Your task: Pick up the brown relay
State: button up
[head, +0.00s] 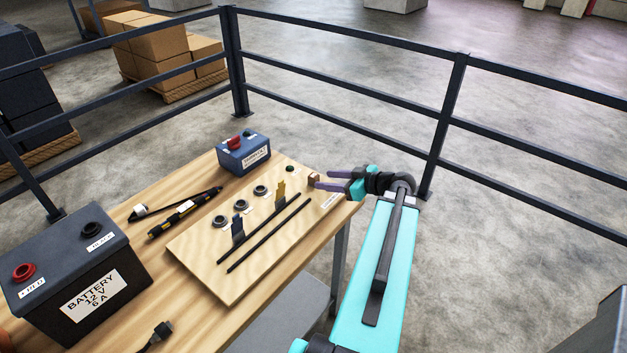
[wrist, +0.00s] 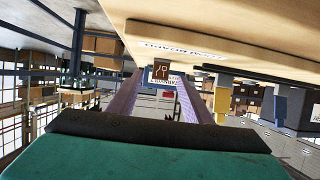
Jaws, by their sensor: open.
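The brown relay (head: 313,178) is a small block at the far right end of the wooden board (head: 215,272). In the wrist view the relay (wrist: 161,69) shows its brown face with pale markings, roughly centred between my fingertips. My gripper (head: 322,180) is open and level, reaching in from the right at the board's end. Its two purple fingers also show in the wrist view (wrist: 157,82), spread with a gap between them. I cannot tell whether the fingertips overlap the relay's sides or stop just short of it.
The board also bears ring sockets (head: 241,205), a blue fuse (head: 237,231), a yellow fuse (head: 280,194) and two black rods (head: 263,240). A blue box (head: 243,154) stands behind, and a large battery (head: 75,270) at left. A railing (head: 340,88) runs behind the table.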

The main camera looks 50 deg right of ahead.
aim_at(317, 179)
jog(key=shift+w, duration=0.1)
jog(key=p+x, duration=0.2)
jog(key=shift+w+f, duration=0.1)
jog(key=shift+w, duration=0.15)
jog(key=shift+p+x, duration=0.55)
jog(key=shift+x, duration=0.65)
jog(key=shift+f, duration=0.15)
jog(key=c, duration=1.1)
jog(key=shift+c, duration=0.2)
jog(key=shift+r+b, duration=1.65)
jog(key=shift+r, duration=3.35)
